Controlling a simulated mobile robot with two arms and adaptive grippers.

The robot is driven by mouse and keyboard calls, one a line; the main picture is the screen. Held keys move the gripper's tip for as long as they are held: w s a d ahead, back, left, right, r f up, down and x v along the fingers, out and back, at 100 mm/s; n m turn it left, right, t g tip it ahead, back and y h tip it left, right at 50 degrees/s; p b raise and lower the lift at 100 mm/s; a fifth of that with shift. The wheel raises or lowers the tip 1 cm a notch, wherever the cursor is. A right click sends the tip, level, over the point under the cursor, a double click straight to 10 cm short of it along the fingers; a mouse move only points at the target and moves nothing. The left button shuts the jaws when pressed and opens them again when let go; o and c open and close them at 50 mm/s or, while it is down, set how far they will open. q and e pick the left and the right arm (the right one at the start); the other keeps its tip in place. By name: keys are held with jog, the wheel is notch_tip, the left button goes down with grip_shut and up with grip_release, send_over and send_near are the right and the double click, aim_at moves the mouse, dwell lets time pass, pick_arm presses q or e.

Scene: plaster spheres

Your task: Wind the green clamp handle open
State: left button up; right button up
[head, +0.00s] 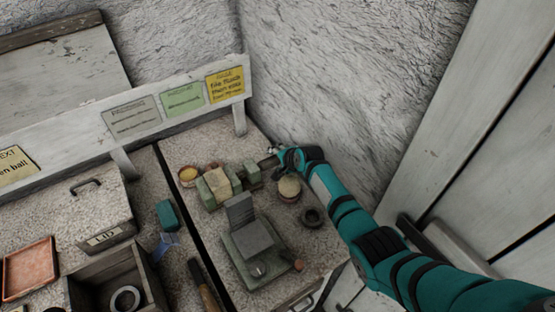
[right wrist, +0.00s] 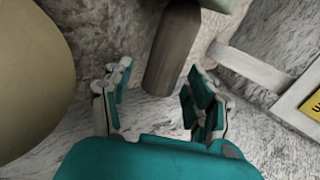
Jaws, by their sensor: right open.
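The green clamp (head: 236,177) stands on the speckled worktop near the back wall, with a pale block (head: 217,181) between its jaws. In the right wrist view, a grey-brown cylindrical handle (right wrist: 173,50) sticks out from a green part (right wrist: 222,4) at the top edge. My right gripper (head: 275,158) is at the clamp's right end in the head view. In the right wrist view its two fingers (right wrist: 155,88) are open, one on each side of the handle, with visible gaps and no clear contact. My left gripper is not in view.
A pale ball (head: 289,186) in a cup sits just below my right gripper; a large tan round surface (right wrist: 25,80) fills the wrist view's left. A dark ring (head: 312,217) and a green press-like device (head: 252,250) stand nearer. The plaster wall (head: 340,90) is close behind.

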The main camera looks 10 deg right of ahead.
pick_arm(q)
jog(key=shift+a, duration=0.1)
pick_arm(e)
jog(key=v, duration=1.2)
jog(key=shift+s, duration=0.15)
jog(key=shift+a, duration=0.1)
